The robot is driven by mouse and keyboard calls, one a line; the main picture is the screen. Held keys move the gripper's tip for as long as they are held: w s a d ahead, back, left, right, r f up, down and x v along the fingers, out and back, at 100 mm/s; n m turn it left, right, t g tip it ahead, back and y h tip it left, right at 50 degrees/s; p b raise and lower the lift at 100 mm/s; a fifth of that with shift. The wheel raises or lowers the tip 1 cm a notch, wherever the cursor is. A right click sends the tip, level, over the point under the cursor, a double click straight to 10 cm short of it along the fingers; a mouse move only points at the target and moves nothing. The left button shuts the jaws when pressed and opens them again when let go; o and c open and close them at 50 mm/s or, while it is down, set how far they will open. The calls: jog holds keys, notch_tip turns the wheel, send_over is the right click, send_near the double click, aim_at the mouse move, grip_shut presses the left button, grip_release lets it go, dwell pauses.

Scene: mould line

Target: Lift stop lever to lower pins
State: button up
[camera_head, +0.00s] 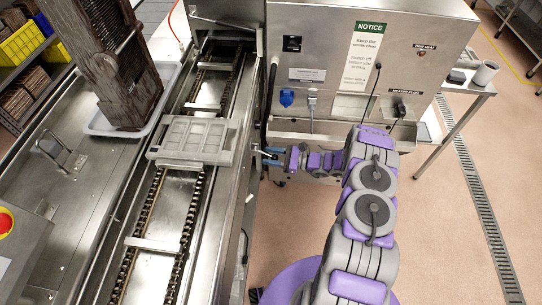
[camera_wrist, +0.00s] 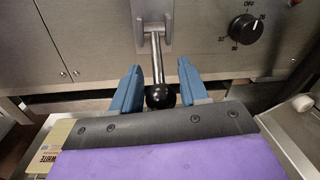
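The stop lever (camera_wrist: 158,58) is a metal rod with a black ball knob, hanging from a bracket on a steel panel in the wrist view. My gripper (camera_wrist: 160,66) is open, with one blue finger on each side of the lever. Gaps show between the fingers and the rod; whether the knob touches anything is unclear. In the head view my gripper (camera_head: 271,157) is beside the conveyor's right side, and the lever cannot be made out there. A pale mould (camera_head: 192,139) lies across the conveyor (camera_head: 153,270). I cannot make out the pins.
A steel cabinet (camera_head: 330,75) with a notice stands behind my arm. A dial (camera_wrist: 246,29) is on the panel right of the lever.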

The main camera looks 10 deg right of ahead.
aim_at(272, 156)
grip_shut()
jog(key=shift+r, duration=0.1)
dwell(0.3)
jog(key=shift+d+r+g+h+p, duration=0.2)
jog(key=shift+r+g+h+p, duration=0.2)
jog(key=shift+r+h+p, duration=0.25)
notch_tip(272, 156, up, 2)
jog(key=h, duration=0.2)
jog(key=g+h+p, duration=0.1)
jog(key=shift+d+r+n+h, duration=0.15)
jog(key=shift+r+n+h, duration=0.05)
jog(key=shift+n+h, duration=0.15)
notch_tip(272, 156, up, 2)
jog(key=h+p, duration=0.1)
jog(key=g+h+p, duration=0.1)
jog(key=p, duration=0.1)
jog(key=h+p, duration=0.1)
jog(key=shift+r+g+h, duration=0.25)
jog(key=shift+g+h, duration=0.05)
jog(key=shift+h, duration=0.1)
jog(key=shift+a+r+g+h+p, duration=0.3)
jog(key=shift+h+p, duration=0.2)
jog(key=shift+p, duration=0.55)
jog(key=shift+a+r+h+p, duration=0.1)
jog(key=shift+h+p, duration=0.5)
jog(key=shift+p, duration=0.25)
jog(key=shift+w, duration=0.1)
